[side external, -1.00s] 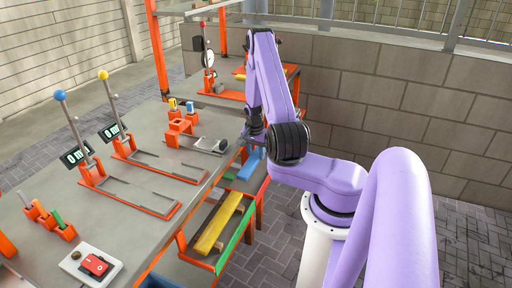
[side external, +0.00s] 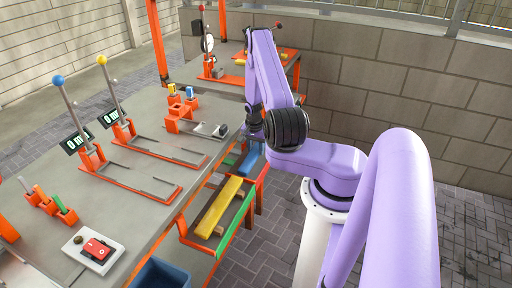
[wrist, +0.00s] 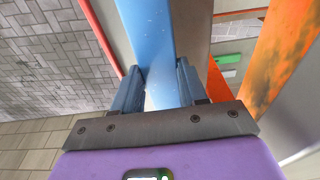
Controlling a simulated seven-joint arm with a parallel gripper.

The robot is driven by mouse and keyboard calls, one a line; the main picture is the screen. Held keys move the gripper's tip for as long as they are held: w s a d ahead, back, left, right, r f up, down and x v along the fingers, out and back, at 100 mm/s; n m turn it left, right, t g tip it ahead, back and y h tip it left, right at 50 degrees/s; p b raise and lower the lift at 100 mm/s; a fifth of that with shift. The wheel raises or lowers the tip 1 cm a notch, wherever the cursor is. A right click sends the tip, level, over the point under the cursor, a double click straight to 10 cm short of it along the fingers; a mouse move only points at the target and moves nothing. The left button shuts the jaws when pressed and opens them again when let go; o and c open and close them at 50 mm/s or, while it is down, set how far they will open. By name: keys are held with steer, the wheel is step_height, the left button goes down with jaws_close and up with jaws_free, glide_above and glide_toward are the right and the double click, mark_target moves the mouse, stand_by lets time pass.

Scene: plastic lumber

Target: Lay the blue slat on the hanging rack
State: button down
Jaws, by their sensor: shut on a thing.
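The blue slat (side external: 249,161) is at the far end of the hanging rack (side external: 262,180), beside the table edge. In the side view I cannot tell whether it touches the rack. The blue slat (wrist: 150,38) stretches away between the fingers of my gripper (wrist: 160,84) in the wrist view, and they are shut on it. In the side view my gripper is largely hidden behind my wrist. The rack has orange rails and hangs low along the table's side. A yellow slat (side external: 217,207) lies in its nearer part, and a green strip (side external: 236,224) runs along its outer side.
The grey table (side external: 130,205) carries two levers with displays, an orange block holder (side external: 180,118) and a red switch (side external: 96,249). A blue bin (side external: 160,274) stands below the near table edge. Paved floor lies open outside the rack.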

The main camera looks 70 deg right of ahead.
steer(key=shift+f, duration=0.7)
steer(key=c, duration=0.5)
jaws_free()
steer(key=shift+r, duration=0.1)
steer(key=r, duration=0.5)
steer(key=a+r, duration=0.1)
steer(key=r, duration=0.5)
steer(key=a+r, duration=0.1)
steer(key=r, duration=0.5)
steer(key=shift+a, duration=0.1)
